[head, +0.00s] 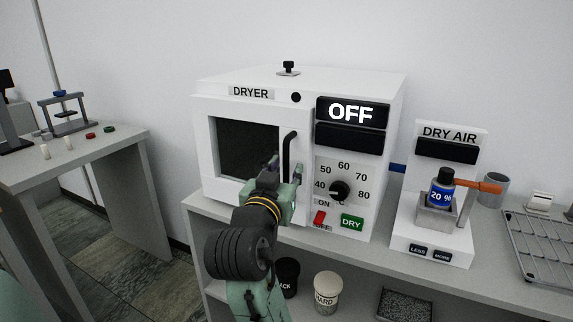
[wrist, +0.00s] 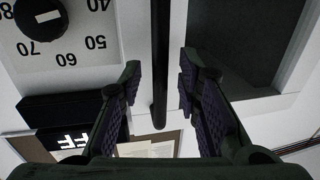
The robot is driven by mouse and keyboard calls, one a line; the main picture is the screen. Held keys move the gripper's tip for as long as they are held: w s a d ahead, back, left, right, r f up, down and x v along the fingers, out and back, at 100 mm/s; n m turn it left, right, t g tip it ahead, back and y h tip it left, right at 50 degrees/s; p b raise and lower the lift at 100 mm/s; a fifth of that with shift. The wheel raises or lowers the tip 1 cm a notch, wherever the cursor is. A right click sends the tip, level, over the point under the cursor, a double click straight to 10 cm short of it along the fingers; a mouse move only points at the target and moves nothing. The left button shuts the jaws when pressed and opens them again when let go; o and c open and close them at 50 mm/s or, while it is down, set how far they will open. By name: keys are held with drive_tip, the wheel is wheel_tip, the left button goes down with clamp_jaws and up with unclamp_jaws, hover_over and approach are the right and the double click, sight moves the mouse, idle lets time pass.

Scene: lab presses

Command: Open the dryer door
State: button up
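The white dryer (head: 350,88) stands on the bench, and its display reads OFF. Its door (head: 203,150), with a dark window, looks shut. The black vertical bar handle (head: 286,150) is on the door's right side; it also shows in the wrist view (wrist: 160,60). My gripper (head: 284,172) is at the handle's lower part in the head view, hiding some of it. In the wrist view my gripper (wrist: 158,88) is open, with one finger on each side of the handle and gaps between the pads and the bar.
The dial (head: 339,191), red switch (head: 320,218) and green DRY button (head: 352,222) are right of my gripper. A DRY AIR unit (head: 447,158) with a blue bottle (head: 441,190) stands farther right. Jars sit on the shelf below. A side table (head: 100,150) stands left, across a floor gap.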

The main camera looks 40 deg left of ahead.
drive_tip(key=shift+w+a, duration=0.2)
drive_tip(key=shift+w, duration=0.35)
clamp_jaws()
idle(0.5)
